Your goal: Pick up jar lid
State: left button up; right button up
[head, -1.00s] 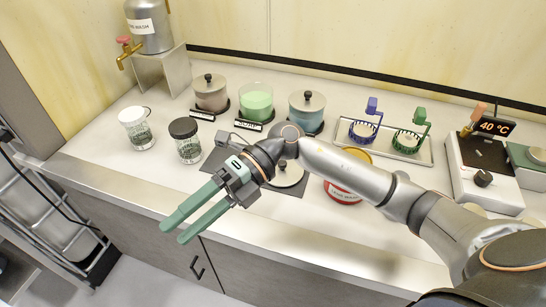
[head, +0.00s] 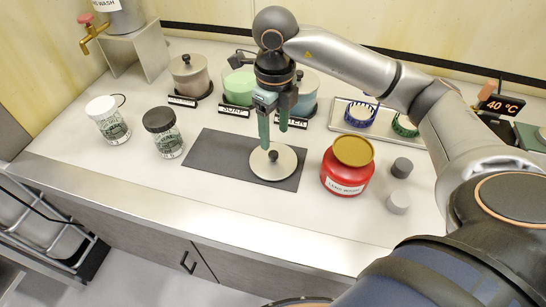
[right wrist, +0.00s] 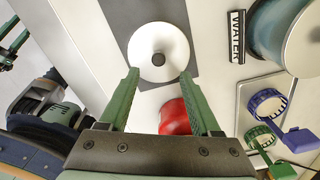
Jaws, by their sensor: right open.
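The jar lid (head: 285,158) is a round cream disc with a dark knob, lying flat on the dark grey mat (head: 220,158). It shows whole in the right wrist view (right wrist: 143,40). My right gripper (head: 274,136) points down just above the lid in the head view. Its two green fingers are apart and empty, and in the right wrist view (right wrist: 160,78) they point at the lid's near edge with the knob between their lines. Green parts that look like my left gripper (right wrist: 10,35) show at the top left there, cut off, so their opening is unclear.
A red jar (head: 345,178) with a gold cap stands right of the mat, near two grey cylinders (head: 400,168). Two glass shakers (head: 163,133) stand to the left. Behind are several canisters (head: 190,75), a lidless-looking green one among them, and a tray (head: 345,122) with blue and green holders.

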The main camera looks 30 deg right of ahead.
aim_at(273, 153)
jog(key=shift+a+f+p, duration=0.15)
jog(key=shift+f+p, duration=0.3)
jog(key=shift+f, duration=2.95)
grip_shut()
